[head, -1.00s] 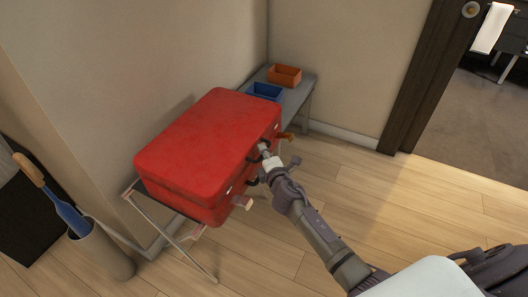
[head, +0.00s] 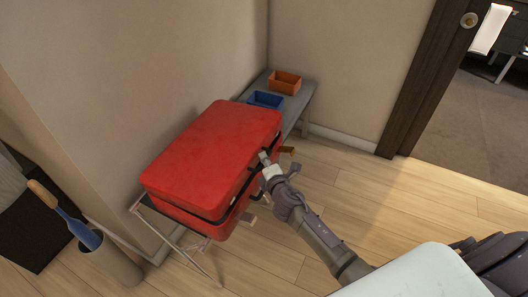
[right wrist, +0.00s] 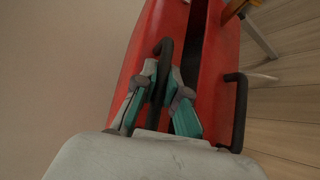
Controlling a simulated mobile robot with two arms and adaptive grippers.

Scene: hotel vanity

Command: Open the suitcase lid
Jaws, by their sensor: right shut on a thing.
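The red suitcase (head: 205,165) lies flat on a folding rack (head: 165,240) against the wall. Its lid (head: 215,150) is slightly raised, with a dark gap along the front side. My right gripper (head: 268,164) is at the front edge of the lid. In the right wrist view its fingers (right wrist: 160,88) are shut on the black lid handle (right wrist: 164,50). A second black handle (right wrist: 238,110) is on the lower shell, to the right of the dark gap (right wrist: 198,40). The suitcase's inside is hidden. My left gripper is not in view.
A grey bench (head: 296,100) behind the suitcase holds an orange tray (head: 285,82) and a blue tray (head: 265,99). A bin (head: 108,262) with a blue, wooden-handled tool (head: 75,222) stands at left. The wooden floor at right is clear.

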